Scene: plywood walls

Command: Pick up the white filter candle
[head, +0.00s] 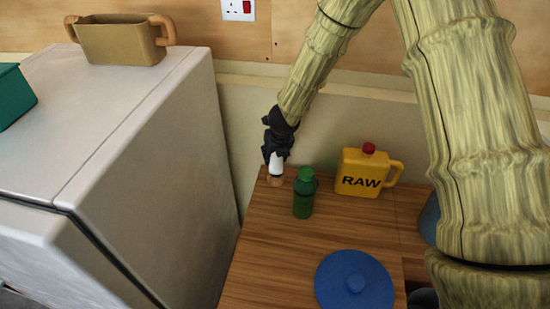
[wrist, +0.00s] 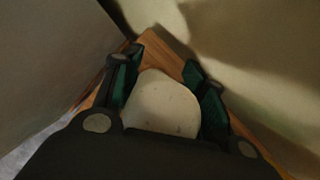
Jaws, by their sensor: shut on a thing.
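The white filter candle (head: 276,163) is at the far left corner of the wooden table, with a tan-brown lower end (head: 275,181) below it. My gripper (head: 275,158) points down and is shut on the candle. In the wrist view the candle's pale rounded top (wrist: 161,104) sits between the two fingers of my gripper (wrist: 165,85), with their green pads on either side. I cannot tell whether the brown end touches the table.
A green bottle (head: 304,193) stands just right of my gripper. A yellow RAW jug (head: 364,172) is behind it to the right. A blue lid (head: 355,281) lies near the front. A large white cabinet (head: 130,120) rises on the left, and a wall runs close behind.

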